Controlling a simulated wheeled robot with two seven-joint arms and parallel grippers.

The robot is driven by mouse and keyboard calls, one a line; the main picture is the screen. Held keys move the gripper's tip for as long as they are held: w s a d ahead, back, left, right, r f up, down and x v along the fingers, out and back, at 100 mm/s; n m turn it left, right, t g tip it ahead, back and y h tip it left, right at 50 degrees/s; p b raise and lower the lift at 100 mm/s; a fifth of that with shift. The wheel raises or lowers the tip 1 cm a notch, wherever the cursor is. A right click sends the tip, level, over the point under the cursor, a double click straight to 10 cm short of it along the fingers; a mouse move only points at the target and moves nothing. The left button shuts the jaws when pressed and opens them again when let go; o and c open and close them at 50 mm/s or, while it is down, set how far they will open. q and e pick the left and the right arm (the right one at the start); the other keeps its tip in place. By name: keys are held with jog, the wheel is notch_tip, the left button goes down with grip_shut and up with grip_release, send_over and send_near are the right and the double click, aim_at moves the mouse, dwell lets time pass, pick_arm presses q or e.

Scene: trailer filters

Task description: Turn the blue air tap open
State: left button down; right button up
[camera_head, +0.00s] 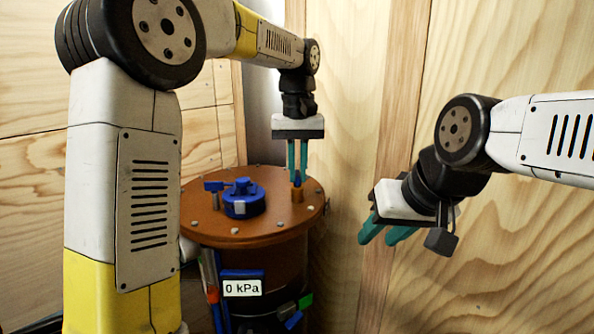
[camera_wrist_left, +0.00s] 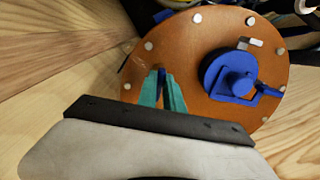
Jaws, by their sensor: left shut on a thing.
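The round orange-brown lid (camera_head: 215,225) tops a drum-like filter housing. A small blue tap (camera_head: 297,177) stands on an orange fitting (camera_head: 297,193) at the lid's right side. My left gripper (camera_head: 298,180) points down and is shut on this small blue tap. In the left wrist view the fingers (camera_wrist_left: 161,92) stand close on either side of its blue tip (camera_wrist_left: 161,74), and the rest of the tap is hidden. My right gripper (camera_head: 384,238) is open and empty, away to the right of the housing.
A larger blue round cap (camera_head: 242,199) with a side handle sits on the lid, left of the tap. Bolts ring the lid. A display (camera_head: 243,287) on the housing's front reads 0 kPa. Wooden walls (camera_head: 480,50) stand close behind and at the sides.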

aim_at(298, 174)
pick_arm(q)
jog(key=shift+r, duration=0.1)
dwell(0.4)
jog(key=c, duration=1.5)
grip_release()
notch_tip(298, 174, up, 7)
jog(key=shift+w+r, duration=0.1)
jog(key=shift+r, duration=0.25)
jog(key=s+a+f+t+h, duration=0.2)
jog(key=s+a+t, duration=0.1)
jog(key=s+a, duration=0.7)
jog(key=s+a+f+t, duration=0.1)
jog(key=s+f, duration=0.2)
jog(key=s+a+f+t, duration=0.1)
jog(key=s+a+f, duration=0.1)
jog(key=s+f, duration=0.1)
jog(key=s+a+f+m+t, duration=0.1)
jog(key=s+f, duration=0.2)
jog(key=s, duration=0.1)
jog(key=shift+s+a+f, duration=0.1)
jog(key=shift+s+a, duration=0.15)
jog(key=shift+s, duration=0.1)
